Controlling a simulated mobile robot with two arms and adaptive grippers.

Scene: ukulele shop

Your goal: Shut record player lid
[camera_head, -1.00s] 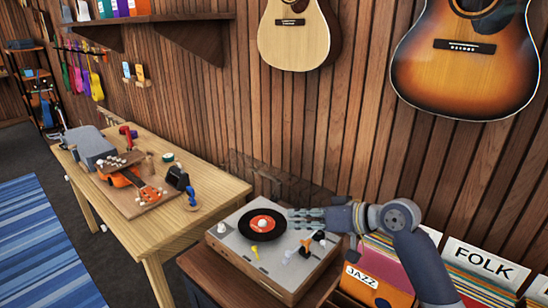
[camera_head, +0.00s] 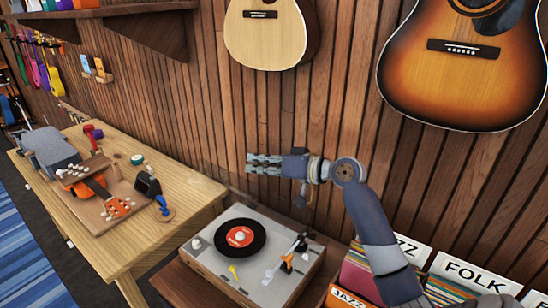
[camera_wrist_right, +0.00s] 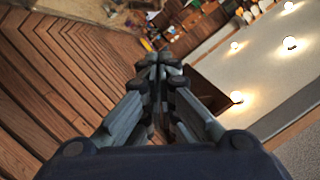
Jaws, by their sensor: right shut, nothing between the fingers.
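The record player (camera_head: 285,286) stands open on a dark wooden stand. A black record with an orange label (camera_head: 240,237) lies on its platter. Its see-through lid (camera_head: 228,181) appears raised at the back edge, against the wood wall, and is hard to make out. My right gripper (camera_head: 248,164) is shut and empty. It points left, above the back of the player, near the lid's upper part; I cannot tell whether it touches it. In the right wrist view the closed fingers (camera_wrist_right: 158,65) show with nothing between them. My left gripper is not in view.
A wooden table (camera_head: 190,195) with a ukulele (camera_head: 95,185) and tools stands to the left. Record crates with a FOLK divider (camera_head: 470,272) are at the right. Two guitars hang on the wall above, one sunburst (camera_head: 465,75).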

